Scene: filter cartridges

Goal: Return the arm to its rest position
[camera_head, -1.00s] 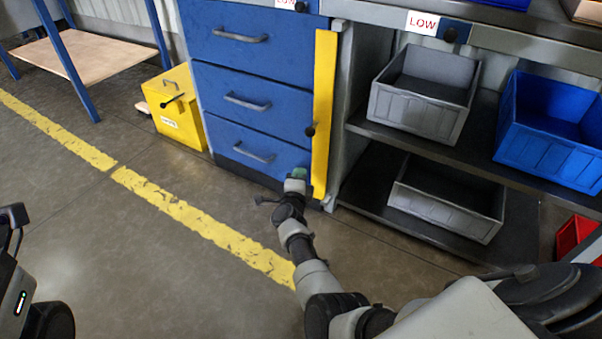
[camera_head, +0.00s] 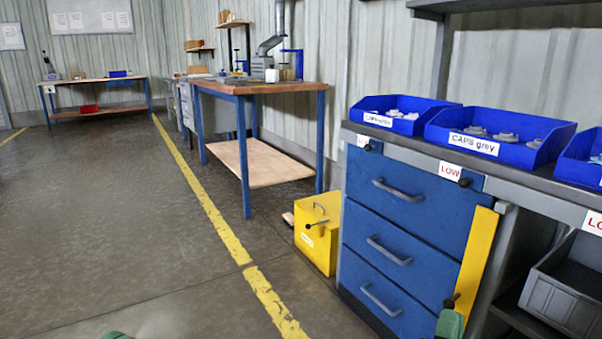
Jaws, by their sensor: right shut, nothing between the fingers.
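My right gripper (camera_head: 449,324) shows at the bottom edge as a green tip, in front of the lower end of the yellow upright strip beside the blue drawers. It is shut and empty. The rest of my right arm is out of the picture. A small green piece at the bottom left edge looks like the tip of my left gripper (camera_head: 116,335). Too little of it shows to tell its jaws.
The blue drawer cabinet (camera_head: 392,222) has a yellow strip (camera_head: 474,255) with a dark knob. Blue bins, one labelled CAPS grey (camera_head: 475,145), stand on its bench. A yellow box (camera_head: 318,233) is on the floor beside it. The floor (camera_head: 110,215) at left is open.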

